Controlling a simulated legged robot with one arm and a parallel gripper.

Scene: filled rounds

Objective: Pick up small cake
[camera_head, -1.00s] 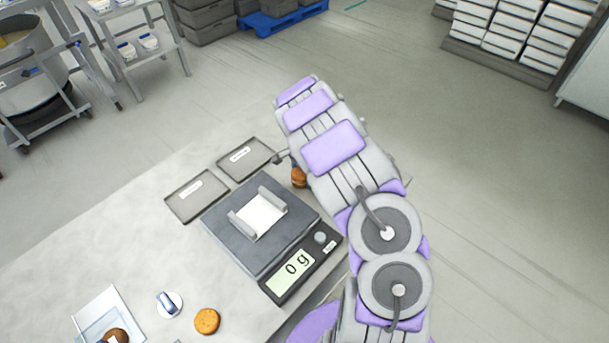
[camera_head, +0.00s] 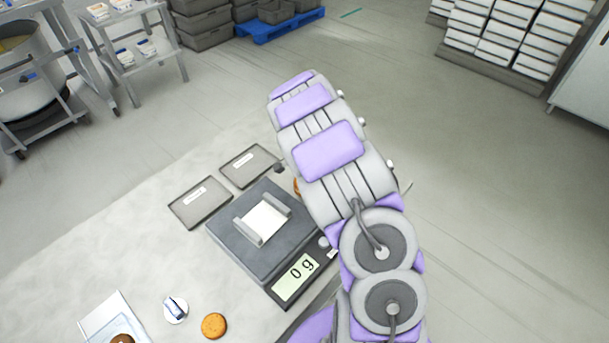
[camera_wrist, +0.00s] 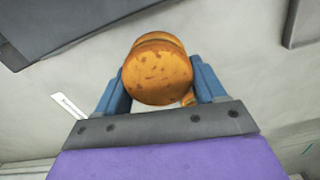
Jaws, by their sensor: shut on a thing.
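A small round cake (camera_wrist: 158,72), golden orange-brown with darker specks, sits between the two blue fingers of my gripper (camera_wrist: 160,85) in the wrist view. The fingers press on its left and right sides, so my gripper is shut on it. In the head view only a sliver of the cake (camera_head: 297,186) shows past my arm, at the right of the scale. My gripper is mostly hidden behind my arm there.
A dark scale (camera_head: 243,253) reading 0 g holds a white paper in a grey cradle. Two grey trays (camera_head: 180,215) (camera_head: 232,177) lie behind it. A round cookie (camera_head: 214,326) and a small blue-and-white item (camera_head: 175,309) lie at the front. The left of the table is clear.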

